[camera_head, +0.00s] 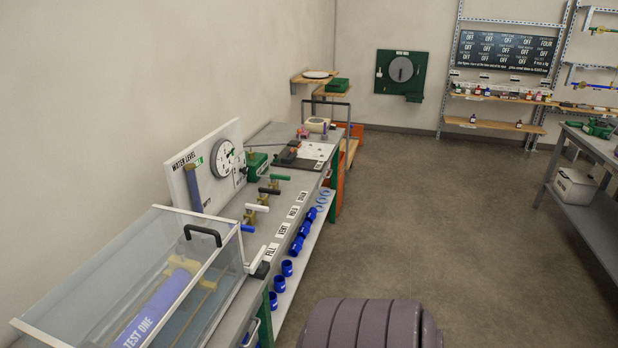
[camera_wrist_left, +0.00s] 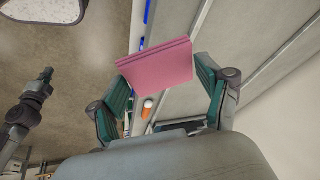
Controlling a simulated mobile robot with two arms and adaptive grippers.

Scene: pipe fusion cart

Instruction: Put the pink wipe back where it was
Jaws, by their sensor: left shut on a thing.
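The pink wipe (camera_wrist_left: 155,67) is a flat, folded square in the left wrist view. My left gripper (camera_wrist_left: 160,92) has its two green-padded fingers on either side of the wipe and is shut on it. The wipe stands out past the fingertips, above a blurred grey surface. Neither the held wipe nor my left gripper shows in the head view.
A grey bench (camera_head: 262,236) runs along the left wall with a clear tank (camera_head: 100,290), a water level board (camera_head: 178,176), valves and blue fittings. A small pinkish item (camera_head: 303,132) stands at its far end. Open floor (camera_head: 440,220) lies to the right, before another table (camera_head: 590,143).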

